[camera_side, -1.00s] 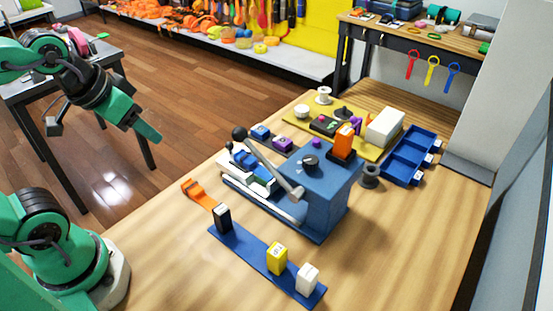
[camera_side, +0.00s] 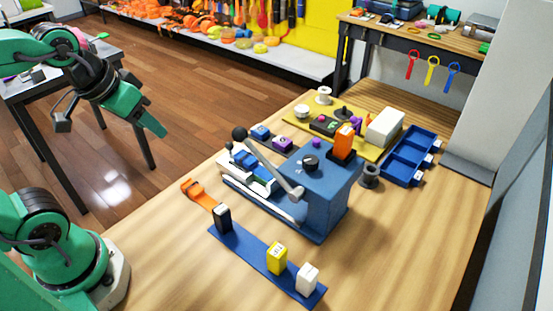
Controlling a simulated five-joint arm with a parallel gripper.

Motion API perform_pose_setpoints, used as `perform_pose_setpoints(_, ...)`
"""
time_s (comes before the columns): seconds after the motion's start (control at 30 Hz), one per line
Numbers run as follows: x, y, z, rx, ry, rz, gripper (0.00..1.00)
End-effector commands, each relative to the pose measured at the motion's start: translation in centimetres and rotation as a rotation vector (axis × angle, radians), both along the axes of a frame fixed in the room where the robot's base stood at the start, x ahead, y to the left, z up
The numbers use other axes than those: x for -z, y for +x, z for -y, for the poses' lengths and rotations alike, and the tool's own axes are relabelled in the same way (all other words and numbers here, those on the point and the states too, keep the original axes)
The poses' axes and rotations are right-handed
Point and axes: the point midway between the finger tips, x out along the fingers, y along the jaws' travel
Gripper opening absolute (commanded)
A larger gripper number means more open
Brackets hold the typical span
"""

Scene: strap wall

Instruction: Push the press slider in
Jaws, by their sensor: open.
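The press is a blue box (camera_side: 328,196) on the wooden table. A grey lever (camera_side: 272,166) with a black ball knob (camera_side: 239,133) slants up to the left from its side. A white carriage with blue parts (camera_side: 248,172), which looks like the slider, sits on the rail to the left of the box. Part of it is hidden behind the lever. My gripper (camera_side: 113,130) is open and empty in the air at the upper left, well apart from the press. Its green jaw is on the right and its dark jaw on the left.
A blue strip (camera_side: 248,251) with black, yellow and white blocks lies in front of the press. An orange strap (camera_side: 198,194) lies to its left. Behind are a yellow board (camera_side: 377,151) with parts and a blue tray (camera_side: 410,156). The table's front right is clear.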

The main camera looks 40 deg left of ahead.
Motion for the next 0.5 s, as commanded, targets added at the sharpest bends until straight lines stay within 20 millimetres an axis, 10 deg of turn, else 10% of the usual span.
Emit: perform_pose_setpoints(0.5,1.7,7.8,-0.9,-0.456,-0.191,-0.111,0.43)
